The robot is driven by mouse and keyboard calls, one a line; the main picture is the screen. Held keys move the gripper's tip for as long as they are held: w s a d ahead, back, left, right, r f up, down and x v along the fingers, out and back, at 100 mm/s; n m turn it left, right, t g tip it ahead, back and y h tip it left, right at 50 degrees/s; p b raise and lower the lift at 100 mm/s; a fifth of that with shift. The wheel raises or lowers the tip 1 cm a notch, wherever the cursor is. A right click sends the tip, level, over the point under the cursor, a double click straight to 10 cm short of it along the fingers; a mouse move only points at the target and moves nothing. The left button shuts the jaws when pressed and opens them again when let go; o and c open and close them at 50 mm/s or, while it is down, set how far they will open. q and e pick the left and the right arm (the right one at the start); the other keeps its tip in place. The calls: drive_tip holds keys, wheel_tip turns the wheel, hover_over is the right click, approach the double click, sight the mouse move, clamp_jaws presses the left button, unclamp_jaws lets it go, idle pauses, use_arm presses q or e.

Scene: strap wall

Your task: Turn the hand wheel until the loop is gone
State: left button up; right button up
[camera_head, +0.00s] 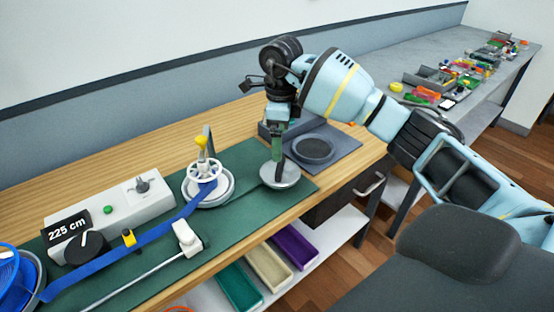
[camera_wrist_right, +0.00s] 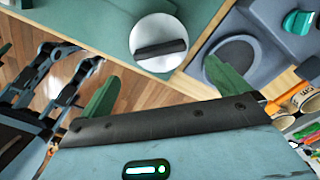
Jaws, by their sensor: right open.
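The white spoked hand wheel (camera_head: 204,170) with a yellow knob (camera_head: 201,141) stands over a pale round reel on the green mat. A blue strap (camera_head: 130,247) runs from the lower left to this reel; its visible stretch looks nearly straight, and I make out no clear loop. My right gripper (camera_head: 277,147) is over a silver disc (camera_head: 281,175), right of the wheel and apart from it. In the wrist view the disc (camera_wrist_right: 147,31) carries a dark bar (camera_wrist_right: 160,49), and my right gripper (camera_wrist_right: 165,88) is open and empty. Dark linkage at that view's left may be my left gripper.
A control box (camera_head: 148,200) with a dial and a green button stands behind the strap, beside a 225 cm display (camera_head: 68,227). A white block with a rod lies in front. A grey tray with a round pad (camera_head: 314,149) is at the right. Coloured bins sit below.

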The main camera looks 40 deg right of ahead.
sight(280, 169)
drive_tip(key=shift+f, duration=0.55)
use_arm(q)
drive_tip(key=shift+s+a, duration=0.1)
drive_tip(key=shift+s, duration=0.05)
use_arm(e)
drive_tip(key=shift+f, duration=3.35)
drive_tip(key=c, duration=0.9)
drive_tip(key=shift+o, duration=0.2)
drive_tip(key=shift+a+r+m+p, duration=0.1)
drive_tip(key=shift+r+m+p, duration=0.1)
drive_tip(key=shift+m+p, duration=0.95)
use_arm(q)
drive_tip(key=shift+t, duration=0.4)
drive_tip(key=shift+w+a+r+p, duration=0.1)
drive_tip(key=shift+w+r+p, duration=0.05)
drive_tip(key=shift+w+r, duration=0.4)
drive_tip(key=shift+w+d+r+p, duration=0.15)
drive_tip(key=shift+w+r, duration=0.2)
drive_tip(key=shift+r, duration=0.4)
drive_tip(key=shift+w+a+r+p, duration=0.15)
drive_tip(key=shift+w+r, duration=0.3)
drive_tip(key=shift+r, duration=0.2)
use_arm(e)
drive_tip(key=shift+f+m, duration=0.1)
drive_tip(key=shift+m, duration=1.85)
